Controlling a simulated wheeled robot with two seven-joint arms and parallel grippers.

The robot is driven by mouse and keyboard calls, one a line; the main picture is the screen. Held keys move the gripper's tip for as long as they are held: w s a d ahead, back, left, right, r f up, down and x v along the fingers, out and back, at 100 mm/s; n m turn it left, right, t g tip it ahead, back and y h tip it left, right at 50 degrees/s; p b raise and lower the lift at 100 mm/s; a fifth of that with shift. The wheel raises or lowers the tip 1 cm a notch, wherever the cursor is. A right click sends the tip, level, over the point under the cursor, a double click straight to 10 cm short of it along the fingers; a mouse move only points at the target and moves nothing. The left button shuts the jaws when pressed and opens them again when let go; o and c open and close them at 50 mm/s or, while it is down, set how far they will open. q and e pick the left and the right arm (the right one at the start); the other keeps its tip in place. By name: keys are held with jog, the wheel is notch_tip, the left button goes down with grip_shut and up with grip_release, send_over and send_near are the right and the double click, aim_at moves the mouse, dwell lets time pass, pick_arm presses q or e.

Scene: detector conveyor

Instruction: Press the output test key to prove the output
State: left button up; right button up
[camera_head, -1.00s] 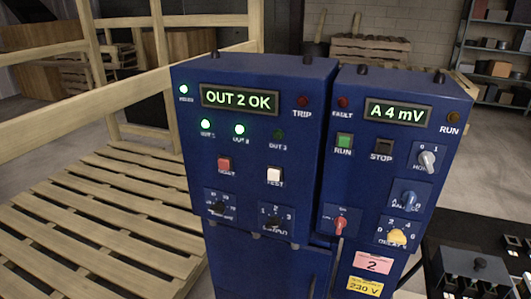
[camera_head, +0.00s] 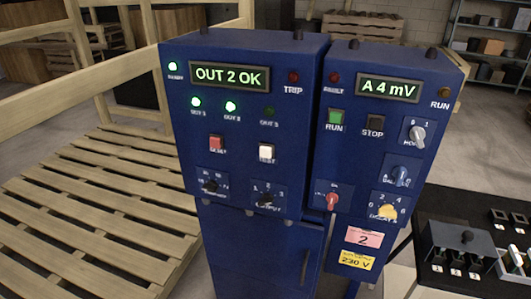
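The white TEST key (camera_head: 266,151) is on the front of the left blue cabinet (camera_head: 232,230), right of a red key (camera_head: 216,142). The display (camera_head: 229,73) above reads "OUT 2 OK". The lamps OUT 1 (camera_head: 195,102) and OUT 2 (camera_head: 230,107) glow green, and the third output lamp (camera_head: 268,112) is dark. The ready lamp (camera_head: 172,67) glows green and the TRIP lamp (camera_head: 293,77) looks unlit. Below the TEST key is an output selector knob (camera_head: 265,198) marked 1, 2, 3; its exact setting is hard to read. Neither of my grippers is in view.
The right blue cabinet (camera_head: 336,160) has a display (camera_head: 388,89) reading "A 4 mV", a green RUN key (camera_head: 335,117), a black STOP key (camera_head: 375,122) and several knobs. A grey box (camera_head: 461,246) stands at lower right. A wooden pallet (camera_head: 90,215) lies at left.

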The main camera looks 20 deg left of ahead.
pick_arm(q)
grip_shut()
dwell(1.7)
